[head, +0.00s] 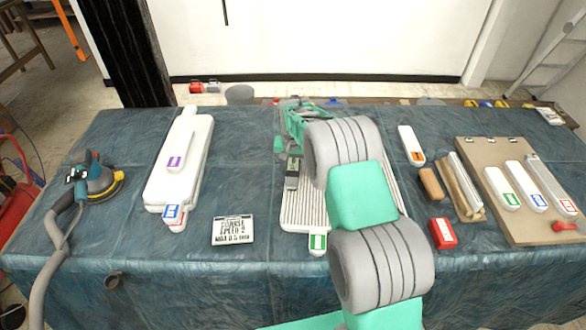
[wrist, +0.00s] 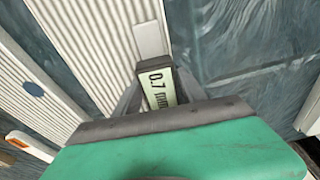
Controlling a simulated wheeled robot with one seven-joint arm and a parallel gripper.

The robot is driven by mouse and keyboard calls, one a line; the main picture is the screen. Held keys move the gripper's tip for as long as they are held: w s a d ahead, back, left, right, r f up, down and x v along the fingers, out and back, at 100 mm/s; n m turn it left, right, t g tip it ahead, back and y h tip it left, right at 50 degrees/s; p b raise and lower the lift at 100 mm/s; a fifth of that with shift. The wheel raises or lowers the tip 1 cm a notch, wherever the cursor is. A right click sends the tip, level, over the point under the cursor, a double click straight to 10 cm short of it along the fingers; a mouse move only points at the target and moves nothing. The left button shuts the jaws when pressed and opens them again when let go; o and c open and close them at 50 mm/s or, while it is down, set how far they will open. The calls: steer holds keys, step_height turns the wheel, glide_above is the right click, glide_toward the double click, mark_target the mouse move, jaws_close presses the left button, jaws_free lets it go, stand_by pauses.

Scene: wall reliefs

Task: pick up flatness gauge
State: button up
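The flatness gauge is a narrow dark device with a pale display reading "0.7 mm" in the wrist view (wrist: 160,90). In the head view it (head: 292,173) lies on the ribbed white relief panel (head: 302,208), near its left side. My green and grey gripper (wrist: 160,80) is right at the gauge, with a dark finger on each side of it. The fingertips are partly hidden, and I cannot tell whether they touch it. In the head view my arm covers the panel's right part.
A sander (head: 95,180) with a hose stands at the left. A stack of white panels (head: 180,160), a stencil plate (head: 232,230), a red box (head: 442,233) and a brown board with panels (head: 480,160) share the cloth-covered table. Bare cloth shows between them.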

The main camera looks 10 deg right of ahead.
jaws_close()
stand_by(0.3)
steer(key=shift+r, duration=0.1)
